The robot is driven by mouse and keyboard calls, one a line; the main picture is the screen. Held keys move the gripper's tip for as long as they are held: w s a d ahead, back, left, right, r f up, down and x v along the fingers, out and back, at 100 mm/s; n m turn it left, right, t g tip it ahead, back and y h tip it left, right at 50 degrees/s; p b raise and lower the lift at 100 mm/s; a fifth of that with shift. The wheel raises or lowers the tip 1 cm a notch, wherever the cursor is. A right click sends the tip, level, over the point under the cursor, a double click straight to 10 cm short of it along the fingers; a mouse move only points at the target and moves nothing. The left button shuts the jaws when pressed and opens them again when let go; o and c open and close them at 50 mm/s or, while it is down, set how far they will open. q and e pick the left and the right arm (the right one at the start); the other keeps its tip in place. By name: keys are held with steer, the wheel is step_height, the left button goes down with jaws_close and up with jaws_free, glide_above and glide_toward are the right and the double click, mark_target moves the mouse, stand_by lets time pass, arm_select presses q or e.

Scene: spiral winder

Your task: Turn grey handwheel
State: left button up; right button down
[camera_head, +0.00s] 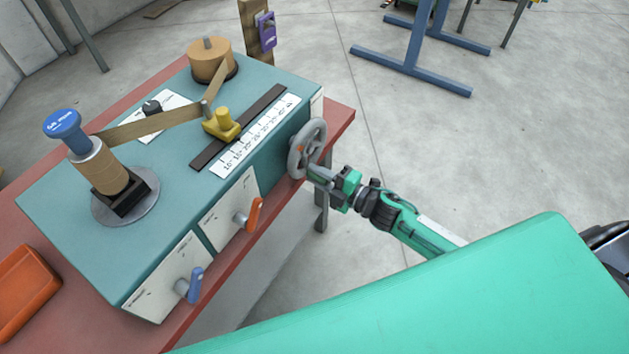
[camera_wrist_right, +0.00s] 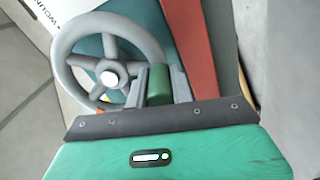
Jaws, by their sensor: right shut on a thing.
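The grey handwheel (camera_head: 319,132) is a spoked ring on the right-hand side of the teal winder (camera_head: 160,207). An orange mark shows at it in the head view. In the right wrist view the handwheel (camera_wrist_right: 60,66) fills the upper left, with a pale round hub. My right gripper (camera_head: 318,176) reaches in from the right and is shut at the lower right part of the wheel. In the wrist view its fingers (camera_wrist_right: 158,88) stand on either side of a dark green piece by the rim; the exact contact is partly hidden. My left gripper is not in view.
The winder stands on a red-topped table (camera_head: 338,122). An orange lever (camera_head: 254,213) and a blue lever (camera_head: 194,286) stick out from its front. On top are a yellow guide (camera_head: 221,123), a scale and two spools. An orange tray (camera_head: 25,290) lies left.

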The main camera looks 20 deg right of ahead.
steer(key=shift+w+d+f+n, duration=0.25)
steer(key=shift+d+n, duration=0.05)
steer(key=shift+n, duration=0.3)
steer(key=shift+w+d+n+b, duration=0.35)
steer(key=shift+n+b, duration=0.25)
steer(key=shift+n, duration=0.3)
steer(key=c, duration=1.5)
jaws_free()
steer(key=shift+o, duration=1.3)
steer(key=shift+r, duration=0.1)
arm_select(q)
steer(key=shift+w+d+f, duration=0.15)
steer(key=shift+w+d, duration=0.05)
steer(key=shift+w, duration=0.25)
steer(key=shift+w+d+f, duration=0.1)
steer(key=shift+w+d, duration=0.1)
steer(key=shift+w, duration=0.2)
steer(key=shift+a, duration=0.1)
arm_select(e)
steer(key=shift+s+d, duration=0.1)
